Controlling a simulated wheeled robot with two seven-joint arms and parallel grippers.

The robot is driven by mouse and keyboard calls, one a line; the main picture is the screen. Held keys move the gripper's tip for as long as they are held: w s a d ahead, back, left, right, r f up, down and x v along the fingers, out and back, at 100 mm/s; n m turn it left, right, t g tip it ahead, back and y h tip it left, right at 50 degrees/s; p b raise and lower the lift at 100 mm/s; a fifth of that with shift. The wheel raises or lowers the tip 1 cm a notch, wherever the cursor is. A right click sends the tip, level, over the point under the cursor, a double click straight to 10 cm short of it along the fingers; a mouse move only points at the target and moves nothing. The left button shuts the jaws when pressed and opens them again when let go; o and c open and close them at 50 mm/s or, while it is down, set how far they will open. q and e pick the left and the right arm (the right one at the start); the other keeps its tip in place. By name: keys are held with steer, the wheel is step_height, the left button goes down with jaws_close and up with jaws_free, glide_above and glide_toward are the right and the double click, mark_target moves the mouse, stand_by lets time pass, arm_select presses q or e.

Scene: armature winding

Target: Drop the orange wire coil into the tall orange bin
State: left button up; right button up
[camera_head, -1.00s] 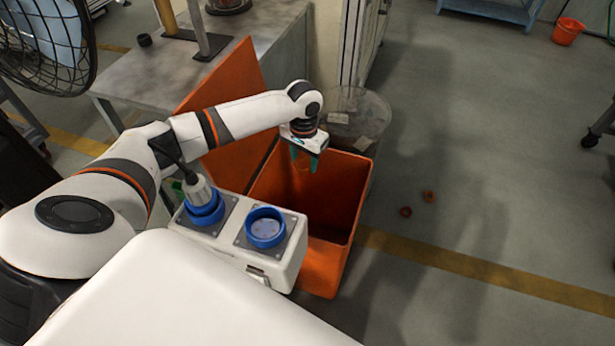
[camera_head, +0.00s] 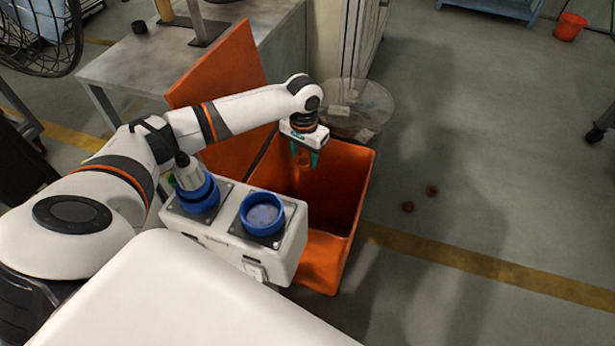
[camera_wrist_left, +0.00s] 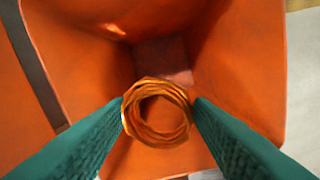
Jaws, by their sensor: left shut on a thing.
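My left gripper (camera_head: 306,158) points down over the opening of the tall orange bin (camera_head: 335,255). Its green fingers are shut on the orange wire coil (camera_wrist_left: 157,112), a ring that shows clearly between the fingertips in the left wrist view. In the head view the coil (camera_head: 304,162) is small and blends with the bin's orange inside. The bin's walls (camera_wrist_left: 240,60) surround the coil in the left wrist view, and the bin's floor lies below it. The bin's lid (camera_head: 225,85) stands open on the left. My right gripper is not in view.
A grey table (camera_head: 150,60) stands behind the lid. A round clear-topped stand (camera_head: 365,100) is just behind the bin. Two small reddish rings (camera_head: 432,190) lie on the floor to the right. A fan (camera_head: 35,35) is at upper left. Floor to the right is mostly open.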

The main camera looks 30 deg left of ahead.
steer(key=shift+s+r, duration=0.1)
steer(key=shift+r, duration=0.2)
arm_select(q)
steer(key=o, duration=1)
steer(key=shift+f, duration=0.1)
steer(key=shift+r, duration=0.25)
step_height(320, 180, up, 12)
steer(key=p, duration=0.3)
steer(key=shift+f, duration=0.2)
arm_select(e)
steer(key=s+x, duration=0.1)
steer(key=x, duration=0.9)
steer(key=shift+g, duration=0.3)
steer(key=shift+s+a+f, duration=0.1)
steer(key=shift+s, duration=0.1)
